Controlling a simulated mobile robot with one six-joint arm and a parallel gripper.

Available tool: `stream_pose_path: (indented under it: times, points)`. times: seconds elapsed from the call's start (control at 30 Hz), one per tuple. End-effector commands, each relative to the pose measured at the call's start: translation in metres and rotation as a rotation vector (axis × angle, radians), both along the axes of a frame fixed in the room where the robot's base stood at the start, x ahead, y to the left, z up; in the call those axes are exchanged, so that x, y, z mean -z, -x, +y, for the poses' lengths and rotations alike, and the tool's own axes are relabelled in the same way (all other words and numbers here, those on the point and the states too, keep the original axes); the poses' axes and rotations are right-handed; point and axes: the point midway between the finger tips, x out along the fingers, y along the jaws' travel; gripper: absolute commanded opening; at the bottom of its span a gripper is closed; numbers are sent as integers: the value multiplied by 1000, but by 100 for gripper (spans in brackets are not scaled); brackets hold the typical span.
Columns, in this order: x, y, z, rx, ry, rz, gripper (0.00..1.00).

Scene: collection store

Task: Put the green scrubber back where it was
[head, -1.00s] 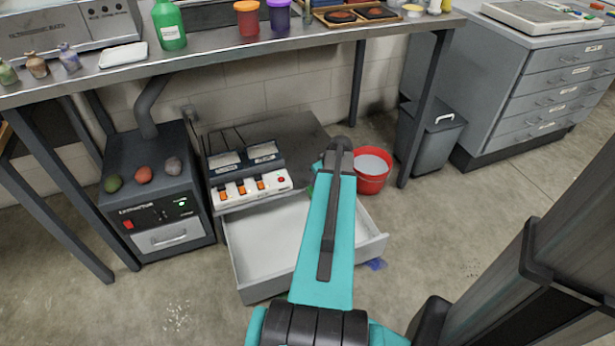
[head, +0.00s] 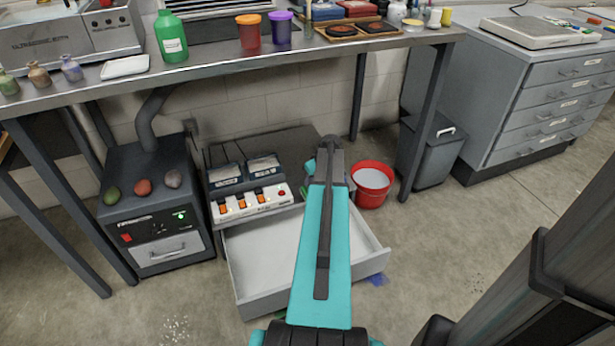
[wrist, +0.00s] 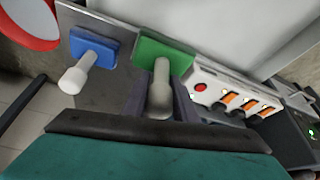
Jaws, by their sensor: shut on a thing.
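The green scrubber (wrist: 168,54) has a flat green block and a grey handle (wrist: 160,92). My gripper (wrist: 160,108) is shut on that handle, with a dark finger on each side of it. In the head view only a small green edge of the scrubber (head: 304,193) shows beside my arm, which hides my fingertips. The block is over or on the grey top, beside the white control box; I cannot tell whether it touches. A blue scrubber (wrist: 92,48) with a white handle lies to its left in the wrist view.
An open, empty-looking drawer (head: 255,305) is below my arm. The control box (head: 252,205) with orange switches stands left of my gripper. A red bucket (head: 373,184) stands close on the right. The bench (head: 220,70) overhangs behind. A blue patch (head: 377,280) is on the floor.

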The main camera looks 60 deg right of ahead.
Motion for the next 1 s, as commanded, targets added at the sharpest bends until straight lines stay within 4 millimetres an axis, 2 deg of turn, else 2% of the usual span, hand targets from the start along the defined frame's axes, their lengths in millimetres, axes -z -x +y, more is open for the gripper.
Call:
stream_pose_path:
  times: [0.53,1.0]
  points:
    - [7,-50,-42,-1,2,1,1]
    - [6,-56,-46,-1,0,0,1]
